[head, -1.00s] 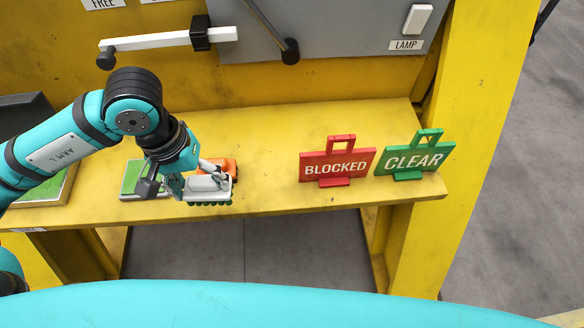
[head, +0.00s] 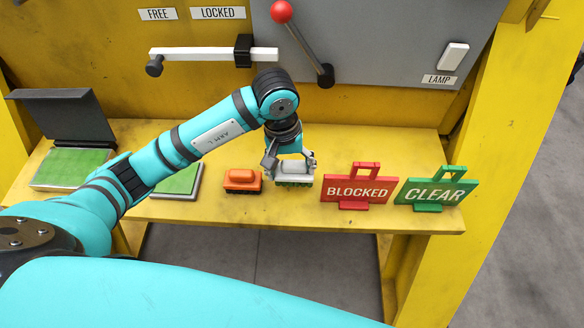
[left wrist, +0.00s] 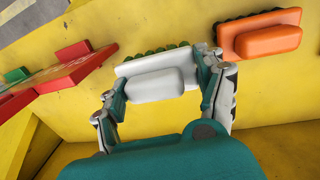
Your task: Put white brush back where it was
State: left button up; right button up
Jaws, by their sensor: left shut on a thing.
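The white brush (head: 294,172), with green bristles underneath, is at the yellow shelf between an orange brush and a red BLOCKED sign. My left gripper (head: 291,165) is shut on it from above. In the left wrist view, the white brush (left wrist: 155,84) lies between the fingers of my left gripper (left wrist: 160,100), bristles toward the shelf. Whether the bristles touch the shelf I cannot tell. The orange brush (head: 242,180) stands just left of it, apart; it also shows in the left wrist view (left wrist: 268,41). My right gripper is not in view.
The red BLOCKED sign (head: 358,191) and green CLEAR sign (head: 436,193) stand at the shelf's right end. A green pad (head: 180,180) and an open dark-lidded box with a green pad (head: 72,168) are at left. The yellow shelf (head: 330,142) is bare behind the brushes.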

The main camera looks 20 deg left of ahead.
aim_at(292, 175)
pick_arm(q)
jog(key=shift+w+d, duration=0.1)
jog(key=shift+w, duration=0.1)
notch_tip(292, 175, down, 3)
jog(key=shift+f+p, duration=0.1)
jog(key=shift+p, duration=0.6)
jog(key=shift+f, duration=0.15)
jog(key=shift+f, duration=0.1)
jog(key=shift+f+b, duration=0.1)
jog(key=shift+b, duration=0.2)
jog(key=o, duration=1.3)
jog(key=shift+c, duration=0.2)
jog(key=o, duration=0.3)
